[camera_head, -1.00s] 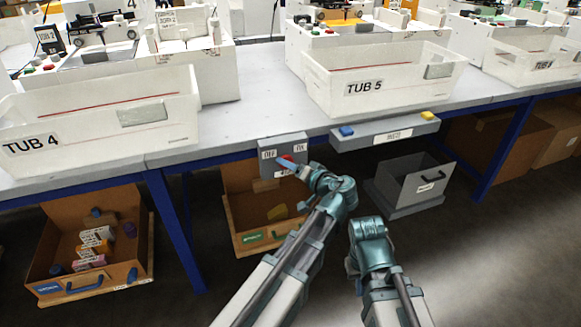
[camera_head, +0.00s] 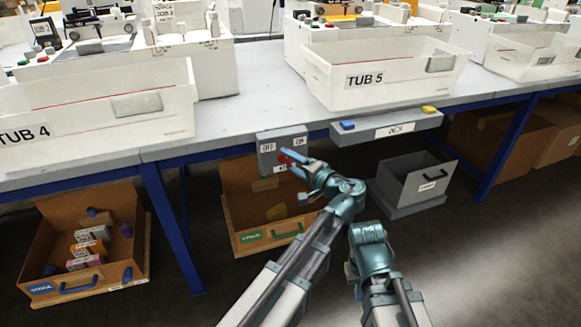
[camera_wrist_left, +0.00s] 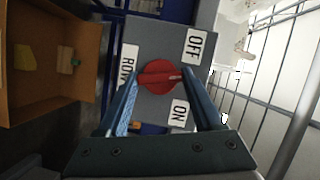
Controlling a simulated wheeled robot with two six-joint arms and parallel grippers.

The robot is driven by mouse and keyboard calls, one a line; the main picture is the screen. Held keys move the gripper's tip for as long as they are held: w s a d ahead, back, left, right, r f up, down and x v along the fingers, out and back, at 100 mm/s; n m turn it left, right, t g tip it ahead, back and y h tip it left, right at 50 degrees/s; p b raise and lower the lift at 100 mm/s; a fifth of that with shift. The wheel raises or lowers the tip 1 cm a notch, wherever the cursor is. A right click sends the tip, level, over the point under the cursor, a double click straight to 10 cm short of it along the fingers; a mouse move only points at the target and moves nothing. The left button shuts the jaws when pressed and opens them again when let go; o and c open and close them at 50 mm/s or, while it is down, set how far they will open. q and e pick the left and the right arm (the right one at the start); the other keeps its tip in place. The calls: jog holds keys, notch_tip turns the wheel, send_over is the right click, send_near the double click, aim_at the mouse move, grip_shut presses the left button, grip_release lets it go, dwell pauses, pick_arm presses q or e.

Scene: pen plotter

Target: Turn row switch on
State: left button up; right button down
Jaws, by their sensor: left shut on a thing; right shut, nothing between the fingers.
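The row switch is a grey box (camera_head: 268,141) under the front edge of the table, with OFF and ON labels and a red knob (camera_head: 284,157).
A grey bar (camera_head: 385,126) with a blue and a yellow button is just right of the switch. An open cardboard bin (camera_head: 232,205) and a grey bin (camera_head: 405,185) stand below. White tubs (camera_head: 330,90) stand on the table (camera_head: 230,125) above.

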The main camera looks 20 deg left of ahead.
pick_arm(q)
jog(key=m+b, duration=0.1)
jog(key=m, duration=0.1)
jog(key=m+t+y+b, duration=0.1)
jog(key=m+b, duration=0.1)
jog(key=f+m+y+b, duration=0.1)
jog(key=m+b, duration=0.1)
jog(key=m+t+b, duration=0.1)
jog(key=m+b, duration=0.1)
jog(key=m, duration=0.1)
jog(key=shift+s+t, duration=0.1)
jog(key=shift+t, duration=0.3)
jog(key=shift+r+m+t+b, duration=0.1)
jog(key=shift+m+t+b, duration=0.45)
jog(key=shift+m, duration=1.35)
jog(key=o, duration=1.4)
jog(key=shift+c, duration=0.2)
